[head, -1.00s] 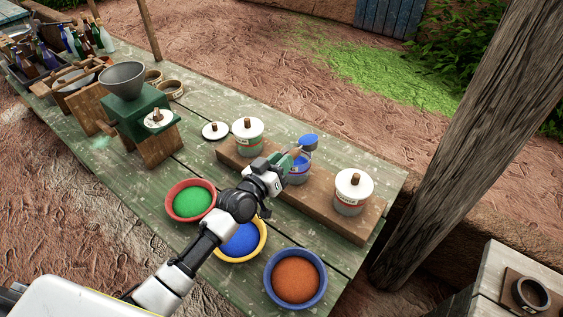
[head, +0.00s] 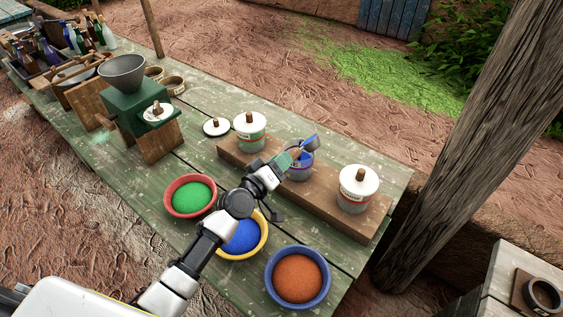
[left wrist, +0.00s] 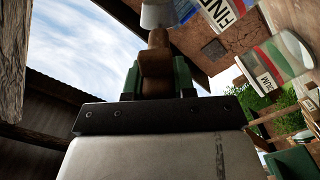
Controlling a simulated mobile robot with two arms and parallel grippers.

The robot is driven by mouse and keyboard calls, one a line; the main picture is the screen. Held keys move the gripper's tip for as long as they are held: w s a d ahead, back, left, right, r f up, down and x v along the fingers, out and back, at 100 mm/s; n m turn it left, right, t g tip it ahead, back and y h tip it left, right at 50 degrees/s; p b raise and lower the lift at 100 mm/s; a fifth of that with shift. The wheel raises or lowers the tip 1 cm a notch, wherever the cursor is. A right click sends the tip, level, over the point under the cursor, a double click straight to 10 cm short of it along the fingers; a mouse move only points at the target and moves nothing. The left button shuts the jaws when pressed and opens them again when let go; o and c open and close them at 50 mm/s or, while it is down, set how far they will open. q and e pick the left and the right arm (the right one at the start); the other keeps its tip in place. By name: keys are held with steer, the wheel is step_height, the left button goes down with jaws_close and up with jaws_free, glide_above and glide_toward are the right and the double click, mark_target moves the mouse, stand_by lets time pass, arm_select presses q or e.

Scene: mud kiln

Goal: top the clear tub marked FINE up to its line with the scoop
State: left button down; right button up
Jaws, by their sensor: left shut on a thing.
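The clear tub marked FINE (head: 299,174) stands without a lid in the middle of the wooden plank, with blue powder inside and a red line around it. It also shows in the left wrist view (left wrist: 226,14), with part of its label. My left gripper (head: 286,160) is shut on the scoop's brown handle (left wrist: 156,62), just left of the tub. The scoop (head: 310,141) is tilted over the tub's mouth and shows blue. I cannot tell how the powder stands against the line. A yellow-rimmed bowl of blue powder (head: 243,237) sits below my arm. My right gripper is out of view.
Lidded tubs stand on both sides, one with green (head: 250,132) and one at the right (head: 356,190). A loose lid (head: 216,127) lies behind. Bowls of green (head: 190,196) and orange powder (head: 298,279) sit at the front. A grinder (head: 135,105) stands left, a post (head: 465,150) right.

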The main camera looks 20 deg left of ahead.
arm_select(q)
steer(key=shift+a+n, duration=0.15)
steer(key=shift+n, duration=0.55)
steer(key=n, duration=0.3)
steer(key=shift+w+a+f+n, duration=0.25)
steer(key=shift+a+f+n, duration=0.05)
steer(key=shift+a+f, duration=0.1)
steer(key=shift+r, duration=0.15)
